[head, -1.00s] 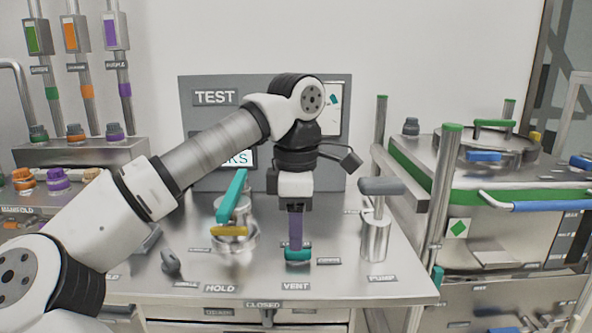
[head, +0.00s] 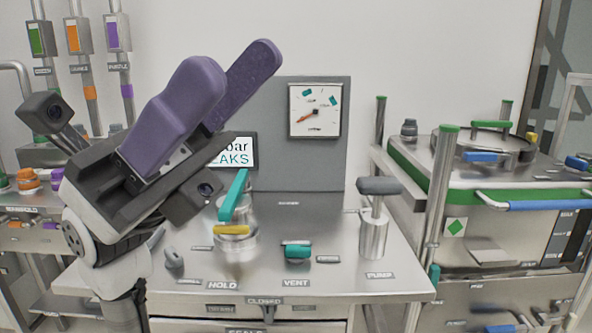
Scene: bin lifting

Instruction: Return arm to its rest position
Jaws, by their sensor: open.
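My gripper (head: 232,88) is raised at the left of the head view, close to the camera, with its two purple fingers pointing up and to the right. The fingers are apart and nothing shows between them. My arm is folded back at the lower left, and most of its links are out of view. The gripper is clear of the bench (head: 330,225) and touches nothing that I can see. It hides part of the grey test panel (head: 270,160) and its sign.
A pressure gauge (head: 315,110) is on the panel. A green-edged steel unit (head: 470,180) stands at the right. Colored pipes (head: 80,65) are at the left.

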